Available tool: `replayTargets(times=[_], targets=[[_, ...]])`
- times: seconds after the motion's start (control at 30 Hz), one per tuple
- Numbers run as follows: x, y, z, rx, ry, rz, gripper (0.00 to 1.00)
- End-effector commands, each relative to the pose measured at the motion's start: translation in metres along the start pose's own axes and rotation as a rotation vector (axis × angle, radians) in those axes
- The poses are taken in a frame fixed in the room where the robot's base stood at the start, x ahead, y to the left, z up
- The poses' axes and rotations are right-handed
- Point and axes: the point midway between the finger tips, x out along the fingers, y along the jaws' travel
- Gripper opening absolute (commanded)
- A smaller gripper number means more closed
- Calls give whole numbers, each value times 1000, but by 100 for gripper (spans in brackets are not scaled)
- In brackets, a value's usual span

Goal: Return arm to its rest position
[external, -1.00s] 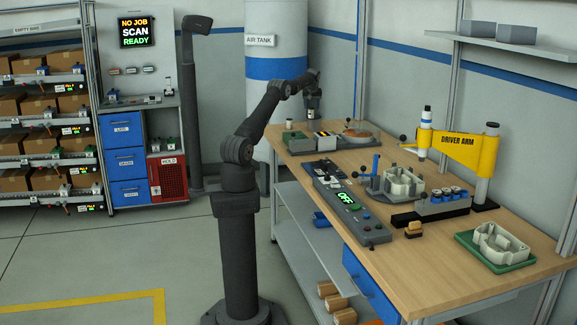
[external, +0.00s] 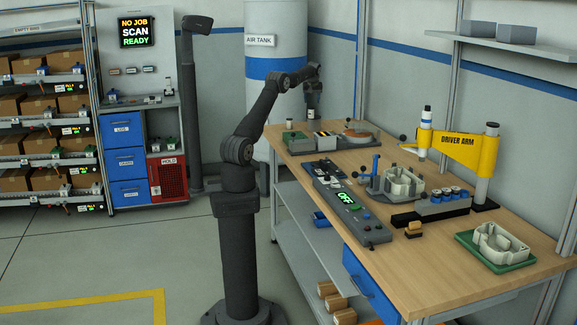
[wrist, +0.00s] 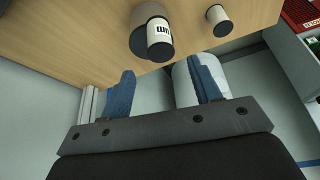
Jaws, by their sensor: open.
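My gripper (external: 313,112) hangs pointing down over the far left corner of the workbench (external: 440,285) in the external view. Its details are small there. In the wrist view my gripper (wrist: 161,82) has its two blue fingers spread apart. Nothing is between them. My arm stands on its column left of the bench, bent at the elbow and reaching up and right.
Small items stand at the bench's far end, including a labelled white and dark cylinder (wrist: 160,38) and a smaller one (wrist: 218,18). A control box (external: 345,208), a yellow driver arm (external: 462,148) and an air tank (external: 275,70) are nearby.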

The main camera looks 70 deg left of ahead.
Motion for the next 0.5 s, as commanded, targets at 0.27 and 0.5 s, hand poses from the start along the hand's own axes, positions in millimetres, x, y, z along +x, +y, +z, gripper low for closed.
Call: replayTargets(times=[0.27, 0.5], targets=[[59, -1, 0, -1, -1, -1, 57], [52, 0, -10, -2, 5, 3, 57]])
